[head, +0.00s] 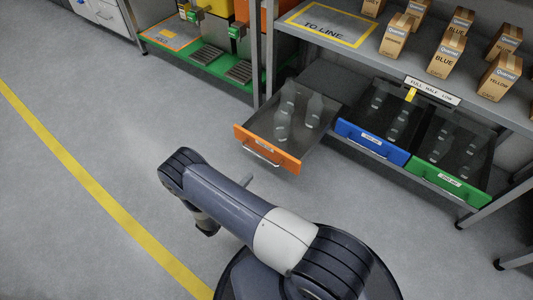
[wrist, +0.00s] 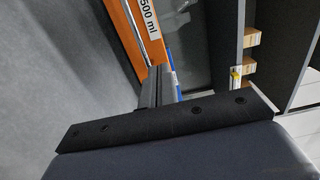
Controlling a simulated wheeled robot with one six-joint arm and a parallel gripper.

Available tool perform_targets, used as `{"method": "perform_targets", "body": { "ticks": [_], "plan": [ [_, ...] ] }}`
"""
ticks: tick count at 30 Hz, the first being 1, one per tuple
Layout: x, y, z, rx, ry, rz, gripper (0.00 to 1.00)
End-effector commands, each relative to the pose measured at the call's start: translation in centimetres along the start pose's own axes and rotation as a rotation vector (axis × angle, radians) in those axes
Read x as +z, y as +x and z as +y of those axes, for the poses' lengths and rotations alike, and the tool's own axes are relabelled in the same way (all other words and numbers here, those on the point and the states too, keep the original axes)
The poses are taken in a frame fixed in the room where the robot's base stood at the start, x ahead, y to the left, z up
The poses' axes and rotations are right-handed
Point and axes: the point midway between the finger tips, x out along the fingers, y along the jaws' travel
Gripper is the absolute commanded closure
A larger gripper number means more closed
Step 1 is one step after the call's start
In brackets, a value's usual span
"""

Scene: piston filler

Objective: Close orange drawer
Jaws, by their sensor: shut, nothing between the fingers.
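The orange drawer (head: 265,150) is pulled well out from under the shelf in the head view, with clear bottles (head: 283,124) standing in it. Its front carries a metal handle and a label; in the wrist view the orange front (wrist: 125,18) shows with "500 ml" and the handle bar (wrist: 137,34). My gripper (head: 247,180) shows only as a small grey tip beyond my arm, in front of the drawer and apart from its handle. In the wrist view my gripper (wrist: 160,70) is shut and empty, its fingertips pointing toward the orange front; whether they touch is unclear.
A blue drawer (head: 372,143) and a green drawer (head: 449,183) stand to the right, also holding bottles. The shelf above bears several cardboard boxes (head: 447,55). A shelf leg (head: 256,60) stands left of the orange drawer. The floor to the left is clear, with a yellow line (head: 95,188).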

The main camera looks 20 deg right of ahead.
Motion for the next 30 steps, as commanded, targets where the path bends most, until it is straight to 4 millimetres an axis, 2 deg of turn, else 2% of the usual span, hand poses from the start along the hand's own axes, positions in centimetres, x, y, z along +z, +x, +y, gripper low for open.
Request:
{"method": "perform_targets", "body": {
  "ticks": [5,18,24,30],
  "plan": [
    [-0.2,2.4,0.2,0.001,0.001,0.008,1.00],
    [-0.2,10.8,0.3,0.002,0.004,0.009,1.00],
    [-0.2,13.1,0.2,0.002,0.003,0.006,1.00],
    [-0.2,13.7,0.0,0.002,0.002,0.004,1.00]
  ]
}}
